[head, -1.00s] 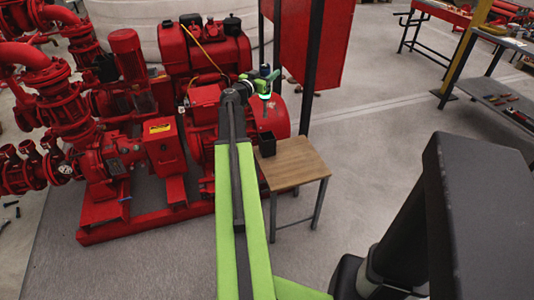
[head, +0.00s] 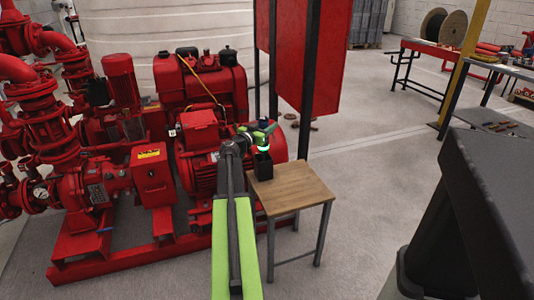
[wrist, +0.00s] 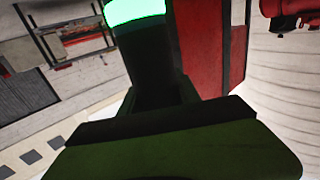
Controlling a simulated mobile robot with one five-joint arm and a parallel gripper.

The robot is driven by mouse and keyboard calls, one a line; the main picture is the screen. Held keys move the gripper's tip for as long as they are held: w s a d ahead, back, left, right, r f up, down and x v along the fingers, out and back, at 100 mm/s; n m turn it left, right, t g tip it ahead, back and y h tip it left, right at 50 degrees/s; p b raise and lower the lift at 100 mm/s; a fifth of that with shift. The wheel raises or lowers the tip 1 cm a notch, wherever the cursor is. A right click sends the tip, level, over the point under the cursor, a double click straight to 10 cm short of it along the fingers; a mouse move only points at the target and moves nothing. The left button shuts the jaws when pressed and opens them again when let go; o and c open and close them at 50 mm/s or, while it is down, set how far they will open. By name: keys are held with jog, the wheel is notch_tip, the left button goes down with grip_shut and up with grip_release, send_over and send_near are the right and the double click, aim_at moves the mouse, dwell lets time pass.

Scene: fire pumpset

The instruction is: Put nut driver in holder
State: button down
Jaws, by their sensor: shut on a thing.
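The holder is a small dark open box at the back left corner of a wooden-topped table (head: 298,187). My gripper is shut on the nut driver. The driver's shaft is not visible below the gripper now; the holder appears to hide it. I cannot tell how deep it sits.
A red pumpset (head: 200,140) stands close behind and left of the table. A red panel (head: 308,50) on dark posts rises behind it. A workbench with tools (head: 500,125) is at the right. The rest of the tabletop and the floor to the right are clear.

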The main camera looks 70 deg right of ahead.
notch_tip(320, 180, down, 5)
jog(key=b, duration=0.3)
jog(key=shift+b, duration=0.4)
jog(key=shift+f, duration=0.2)
jog(key=c, duration=0.9)
grip_release()
jog(key=shift+o, duration=0.2)
jog(key=shift+r, duration=0.1)
